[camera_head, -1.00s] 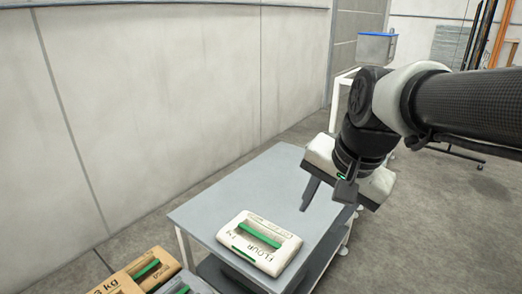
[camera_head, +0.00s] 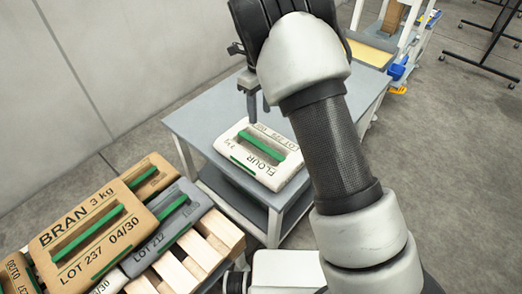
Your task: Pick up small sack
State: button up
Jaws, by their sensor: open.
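A small white flour sack (camera_head: 263,152) with a green handle strip lies flat on the grey table (camera_head: 200,118). Its face reads FLOUR and is mostly in clear view. My gripper (camera_head: 254,98) is above the far edge of the sack, fingers pointing down. It is open and nothing shows between the fingers. The arm hides part of the table to the right of the sack. Whether a fingertip touches the sack cannot be told.
A tan bran sack (camera_head: 92,238) and a grey sack (camera_head: 170,222) lie on a wooden pallet (camera_head: 215,240) at the lower left. Another tan sack (camera_head: 148,172) lies behind them. A wall is at the left. Bare floor (camera_head: 455,150) is at the right.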

send_over(261, 144)
jog(key=s, duration=0.1)
notch_tip(261, 144, down, 10)
jog(key=shift+a+f+b, duration=0.1)
jog(key=shift+b, duration=0.2)
jog(key=shift+w+f, duration=0.2)
jog(key=shift+f, duration=1.25)
jog(key=shift+w+f, duration=0.15)
jog(key=shift+f, duration=1.25)
jog(key=shift+c, duration=0.4)
grip_shut()
jog(key=shift+w+r, duration=0.15)
jog(key=shift+r, duration=0.1)
